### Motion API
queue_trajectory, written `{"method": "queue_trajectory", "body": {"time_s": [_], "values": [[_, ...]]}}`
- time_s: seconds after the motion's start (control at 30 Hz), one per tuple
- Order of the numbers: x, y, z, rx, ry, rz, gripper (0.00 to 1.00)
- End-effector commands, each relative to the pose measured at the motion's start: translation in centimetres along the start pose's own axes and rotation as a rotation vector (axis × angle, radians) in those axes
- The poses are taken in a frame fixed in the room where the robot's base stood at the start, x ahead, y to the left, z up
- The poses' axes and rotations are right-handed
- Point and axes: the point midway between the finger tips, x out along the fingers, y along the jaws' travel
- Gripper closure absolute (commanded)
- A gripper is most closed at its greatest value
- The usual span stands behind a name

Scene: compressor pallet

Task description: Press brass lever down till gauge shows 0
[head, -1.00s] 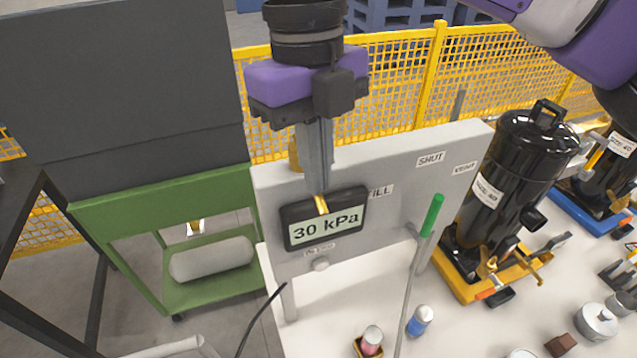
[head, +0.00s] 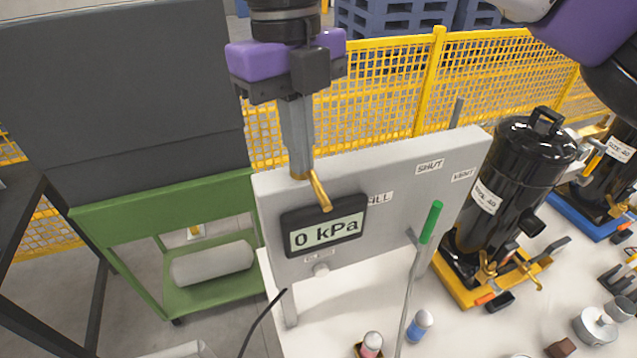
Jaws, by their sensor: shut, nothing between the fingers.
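The brass lever (head: 320,191) is on the grey panel, slanting down to the right, its lower end over the top of the gauge. The gauge (head: 326,231) is a black box with a pale display that reads 0 kPa. My gripper (head: 301,174) is shut and points down at the upper left end of the lever. Its fingertips look very close to the brass; I cannot tell whether they touch it. Part of the lever's upper end is hidden by the fingers.
The grey panel (head: 400,222) carries FILL, SHUT and VENT labels. A green-handled lever (head: 431,222) stands in front of it. A black compressor (head: 515,175) is to the right, a green cart (head: 150,195) to the left. Yellow mesh fence (head: 385,85) runs behind.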

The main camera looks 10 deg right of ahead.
Motion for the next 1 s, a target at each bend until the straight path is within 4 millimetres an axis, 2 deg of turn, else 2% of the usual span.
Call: {"method": "queue_trajectory", "body": {"time_s": [0.2,0.4,1.0], "values": [[-3.6,0.0,0.0,0.003,-0.002,-0.002,1.0],[-5.9,0.0,-0.1,0.001,0.0,-0.001,1.0],[-6.3,0.0,-0.1,0.0,0.002,0.0,1.0]]}}
